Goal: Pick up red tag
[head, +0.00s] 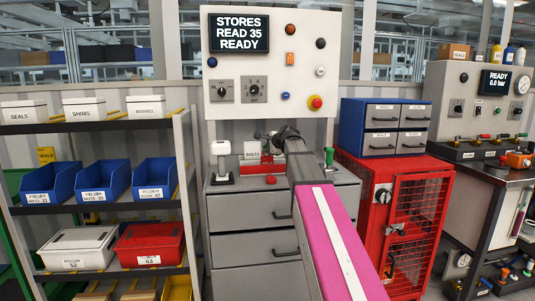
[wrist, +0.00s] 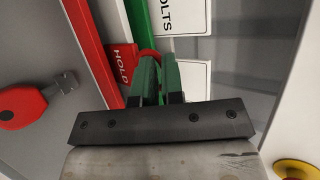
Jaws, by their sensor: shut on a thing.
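The red tag (head: 248,167) is only partly visible in the head view, if that red patch is it, low behind my gripper. In the wrist view a red tag lettered HOLD (wrist: 121,64) lies just left of the green fingers, and a red rounded part shows between their tips. My gripper (wrist: 150,62) is closed, its fingers close together on that red part. In the head view my gripper (head: 265,136) reaches over the grey drawer bench, below the control panel. My arm hides part of the bench top.
A white-topped device (head: 222,160) stands left of my gripper, and a green-handled one (head: 329,156) stands right. The control panel (head: 270,75) rises behind. Shelves with blue bins (head: 101,181) are left; a red mesh cabinet (head: 415,215) is right.

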